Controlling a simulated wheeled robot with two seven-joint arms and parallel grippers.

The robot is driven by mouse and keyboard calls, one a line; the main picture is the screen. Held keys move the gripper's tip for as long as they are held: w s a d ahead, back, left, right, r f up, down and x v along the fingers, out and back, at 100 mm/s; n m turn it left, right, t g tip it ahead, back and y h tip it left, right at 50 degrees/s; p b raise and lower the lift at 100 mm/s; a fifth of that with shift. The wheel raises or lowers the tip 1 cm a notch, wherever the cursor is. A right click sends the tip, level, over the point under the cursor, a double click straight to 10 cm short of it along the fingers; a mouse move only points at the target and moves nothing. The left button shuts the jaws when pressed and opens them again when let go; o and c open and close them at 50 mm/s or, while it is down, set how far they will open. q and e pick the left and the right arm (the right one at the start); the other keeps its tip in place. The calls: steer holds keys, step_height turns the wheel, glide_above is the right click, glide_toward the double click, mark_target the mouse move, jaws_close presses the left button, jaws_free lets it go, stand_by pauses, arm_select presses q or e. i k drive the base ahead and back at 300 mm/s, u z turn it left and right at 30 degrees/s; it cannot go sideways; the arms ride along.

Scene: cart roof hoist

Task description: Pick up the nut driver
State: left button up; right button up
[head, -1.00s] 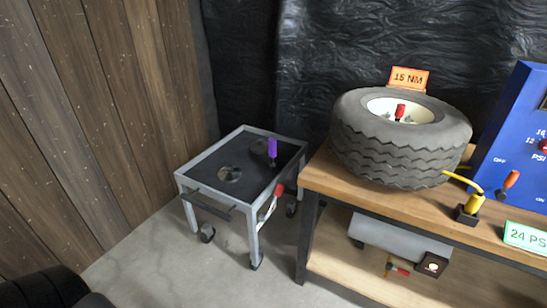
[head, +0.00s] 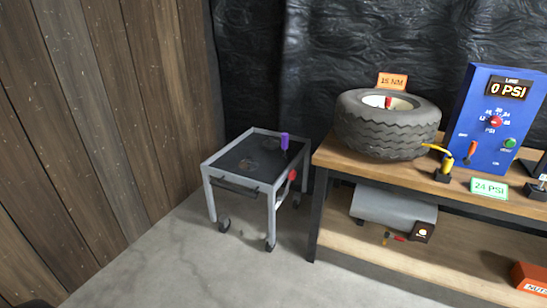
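A tool with a purple handle (head: 284,141) stands upright on the dark top of the grey wheeled cart (head: 264,190), near its right side. A red handle (head: 388,102) stands in the hub of the tire (head: 388,124) on the workbench. Which of the two is the nut driver I cannot tell for certain. Neither gripper shows in the head view, so nothing is seen held.
The wooden workbench (head: 335,158) stands right of the cart. On it are a blue panel reading 0 PSI (head: 478,135) and a yellow fitting (head: 445,164). A grey tank (head: 395,208) and a red box (head: 530,277) are on the lower shelf. Concrete floor (head: 180,265) before the cart is clear.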

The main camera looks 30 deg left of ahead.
mark_target(285, 136)
steer(key=u, duration=0.1)
steer(key=k, duration=0.2)
steer(key=z, duration=1)
steer(key=i, duration=1.75)
steer(key=u, duration=0.9)
steer(key=i, duration=0.5)
steer(key=u, duration=0.55)
